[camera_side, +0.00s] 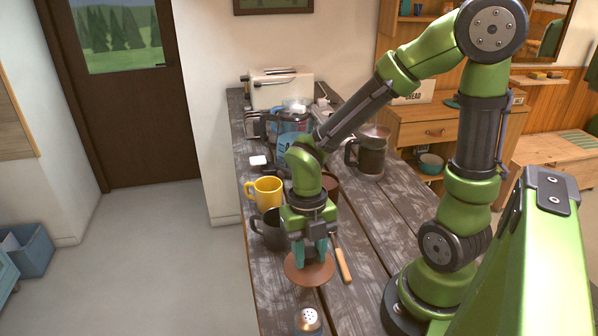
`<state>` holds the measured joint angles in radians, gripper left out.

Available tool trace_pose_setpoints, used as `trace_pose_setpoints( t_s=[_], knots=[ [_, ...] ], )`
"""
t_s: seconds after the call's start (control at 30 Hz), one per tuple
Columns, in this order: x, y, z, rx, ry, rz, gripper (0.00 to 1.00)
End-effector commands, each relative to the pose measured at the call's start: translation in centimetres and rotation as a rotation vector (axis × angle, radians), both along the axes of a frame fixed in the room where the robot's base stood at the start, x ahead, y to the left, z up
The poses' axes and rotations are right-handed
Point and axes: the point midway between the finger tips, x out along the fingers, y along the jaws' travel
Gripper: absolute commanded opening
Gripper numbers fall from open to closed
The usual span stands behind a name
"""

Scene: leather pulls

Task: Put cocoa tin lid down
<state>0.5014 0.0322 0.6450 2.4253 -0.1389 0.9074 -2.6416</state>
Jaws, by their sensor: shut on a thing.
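The cocoa tin lid looks to be the flat brown disc (296,275) near the front of the dark wooden table. My gripper (313,260) points down with teal fingers and is shut on the middle of the lid. I cannot tell whether the lid touches the table or hangs just above it. A brown round container (332,188), perhaps the cocoa tin, stands behind my wrist and is mostly hidden.
A dark mug (267,231) stands close left of my gripper, with a yellow mug (266,191) behind it. A wooden-handled utensil (343,266) lies right of the lid. A shaker (308,320) stands in front. A metal pot (371,155) stands farther back.

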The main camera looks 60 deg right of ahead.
Motion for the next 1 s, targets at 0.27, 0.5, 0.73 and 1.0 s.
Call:
trace_pose_setpoints(
  t_s=[0.27, 0.5, 0.73, 1.0],
  knots=[
    [-0.1, 0.0, -2.9, 0.002, 0.004, -0.001, 0.05],
    [0.0, 0.0, -5.1, 0.000, 0.000, -0.003, 0.05],
    [0.0, 0.0, -5.1, -0.001, -0.002, -0.005, 0.05],
    [0.0, 0.0, -5.4, -0.002, -0.001, -0.004, 0.57]
  ],
)
